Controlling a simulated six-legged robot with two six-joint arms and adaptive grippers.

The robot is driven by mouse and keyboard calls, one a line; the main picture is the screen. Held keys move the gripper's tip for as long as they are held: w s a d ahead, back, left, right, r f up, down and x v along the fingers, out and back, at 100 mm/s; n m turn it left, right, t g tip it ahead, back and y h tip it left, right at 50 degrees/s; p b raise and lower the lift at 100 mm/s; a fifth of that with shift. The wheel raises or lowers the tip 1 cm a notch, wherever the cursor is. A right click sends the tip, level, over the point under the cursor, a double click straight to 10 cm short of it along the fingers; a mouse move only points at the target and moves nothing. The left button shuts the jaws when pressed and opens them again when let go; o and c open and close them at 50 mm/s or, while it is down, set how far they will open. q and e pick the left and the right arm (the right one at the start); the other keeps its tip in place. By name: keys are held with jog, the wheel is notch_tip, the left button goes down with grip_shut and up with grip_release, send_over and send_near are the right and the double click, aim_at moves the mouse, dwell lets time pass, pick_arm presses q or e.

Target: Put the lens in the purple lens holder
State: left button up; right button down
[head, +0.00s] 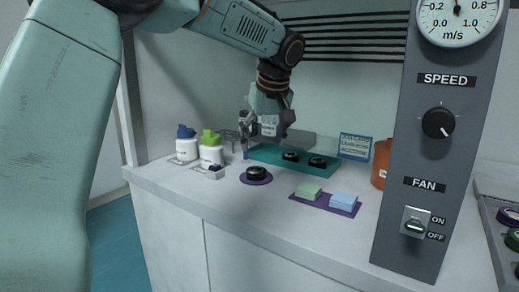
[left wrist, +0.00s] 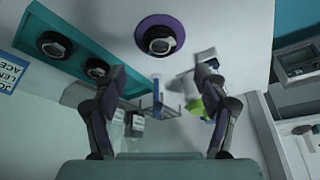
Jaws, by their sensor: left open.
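A dark round lens-like piece (head: 257,173) sits on a purple disc (head: 246,181) near the front of the white bench. The same piece (left wrist: 159,41) and purple disc (left wrist: 143,26) show at the top of the left wrist view. My left gripper (head: 262,133) hangs above the bench, behind and above that disc. In the left wrist view its fingers (left wrist: 162,78) are wide apart with nothing held between them. At the far right edge, a round piece with a purple rim (head: 509,216) is partly cut off; I cannot tell which purple piece is the holder. My right gripper is out of view.
A teal tray (head: 262,151) holds two dark round pieces. Bottles with blue (head: 186,132) and green (head: 209,137) caps stand left. A purple mat (head: 323,202) bears green and blue blocks. A grey control panel (head: 398,210) rises at right. A small sign (head: 355,147) stands behind.

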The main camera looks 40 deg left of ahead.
pick_arm(q)
jog(key=v, duration=0.3)
jog(key=shift+d+r+p, duration=0.1)
jog(key=shift+r+p, duration=0.05)
jog(key=shift+p, duration=0.2)
dwell(1.1)
